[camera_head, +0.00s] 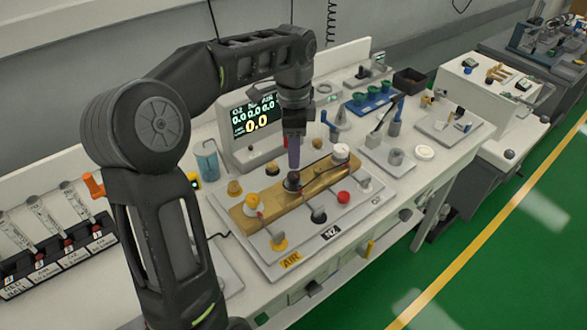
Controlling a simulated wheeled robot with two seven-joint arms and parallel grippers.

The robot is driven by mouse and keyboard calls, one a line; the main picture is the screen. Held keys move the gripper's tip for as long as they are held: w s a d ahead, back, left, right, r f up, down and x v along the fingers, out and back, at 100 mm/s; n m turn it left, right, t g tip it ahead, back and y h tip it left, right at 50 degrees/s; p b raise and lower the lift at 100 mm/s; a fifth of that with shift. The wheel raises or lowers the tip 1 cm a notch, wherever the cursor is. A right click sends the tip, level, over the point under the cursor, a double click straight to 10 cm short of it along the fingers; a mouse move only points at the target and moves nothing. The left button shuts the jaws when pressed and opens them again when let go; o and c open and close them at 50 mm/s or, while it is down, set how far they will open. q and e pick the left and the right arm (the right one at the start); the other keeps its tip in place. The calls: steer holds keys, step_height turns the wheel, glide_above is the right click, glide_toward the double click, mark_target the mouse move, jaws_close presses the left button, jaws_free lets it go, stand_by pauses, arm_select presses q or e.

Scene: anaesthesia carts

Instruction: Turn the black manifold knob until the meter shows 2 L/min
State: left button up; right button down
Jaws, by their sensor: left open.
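The brass manifold (272,203) lies on a pale plate on the cart top. The black knob (292,184) is at its middle, a white knob (340,153) at its right end and a yellow knob (252,201) at its left end. My left gripper (294,168) points down at the black knob, jaws open, fingertips right over it. I cannot tell whether they touch it. The meter (256,120) behind shows 0.0 in large yellow digits, with 0.0 readings above under O2, N2 and AIR. My right gripper is not in view.
A blue-tinted beaker (207,161) stands left of the meter. A rack of tubes (50,235) is at far left. Small fixtures crowd the right side.

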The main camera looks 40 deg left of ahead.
mark_target(294, 174)
arm_select(q)
step_height(294, 174, down, 7)
steer(key=shift+f+p, duration=0.2)
steer(key=shift+p, duration=0.1)
steer(key=shift+c, duration=0.3)
jaws_close()
stand_by(0.3)
